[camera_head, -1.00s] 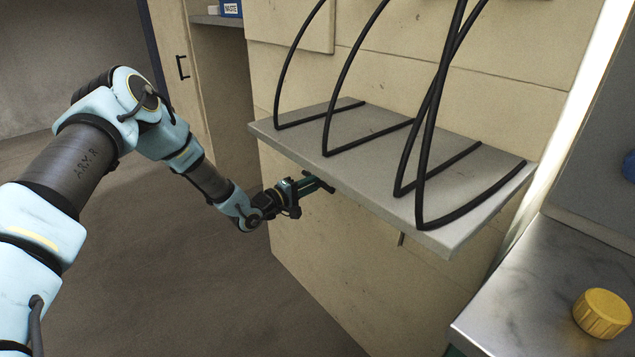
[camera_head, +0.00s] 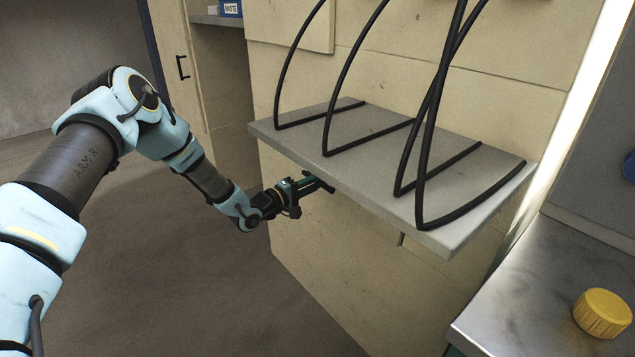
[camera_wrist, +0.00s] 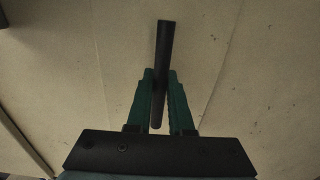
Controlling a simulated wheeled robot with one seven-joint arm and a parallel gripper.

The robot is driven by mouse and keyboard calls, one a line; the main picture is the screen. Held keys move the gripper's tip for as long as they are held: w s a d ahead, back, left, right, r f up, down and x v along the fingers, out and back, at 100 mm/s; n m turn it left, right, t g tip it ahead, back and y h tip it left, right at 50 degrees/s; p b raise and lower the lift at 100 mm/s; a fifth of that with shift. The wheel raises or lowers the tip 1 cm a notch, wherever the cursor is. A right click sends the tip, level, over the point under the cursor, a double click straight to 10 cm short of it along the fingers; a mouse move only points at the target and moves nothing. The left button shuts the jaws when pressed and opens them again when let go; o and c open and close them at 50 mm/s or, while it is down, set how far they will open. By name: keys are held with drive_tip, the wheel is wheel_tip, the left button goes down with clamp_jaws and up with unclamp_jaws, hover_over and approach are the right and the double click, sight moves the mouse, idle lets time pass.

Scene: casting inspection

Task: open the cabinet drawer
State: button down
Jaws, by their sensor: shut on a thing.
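A black bar handle (camera_wrist: 164,45) stands out from a beige cabinet front (camera_wrist: 215,50) in the wrist view. My gripper (camera_wrist: 160,82) has its two green fingers on either side of the handle and is shut on it. In the head view my gripper (camera_head: 318,183) is at the beige cabinet front (camera_head: 345,270), just below the left front edge of a grey shelf. The handle is mostly hidden there by the gripper and the shelf. A seam in the panel runs to the right of the handle in the wrist view.
The grey shelf (camera_head: 310,132) with several black curved bars (camera_head: 328,100) juts out above my gripper. A metal counter (camera_head: 530,290) with a yellow cap (camera_head: 601,313) stands at the right. Another cabinet door with a black handle (camera_head: 182,67) is at the back left. The floor at left is clear.

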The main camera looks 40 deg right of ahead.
drive_tip(key=shift+a, duration=0.1)
drive_tip(key=w+a+p, duration=0.1)
drive_tip(key=a, duration=2.3)
drive_tip(key=shift+w+a, duration=0.2)
drive_tip(key=shift+a, duration=0.2)
drive_tip(key=c, duration=0.8)
unclamp_jaws()
drive_tip(key=a+b, duration=0.1)
drive_tip(key=a, duration=0.9)
drive_tip(key=shift+w+a, duration=0.3)
drive_tip(key=shift+a, duration=0.05)
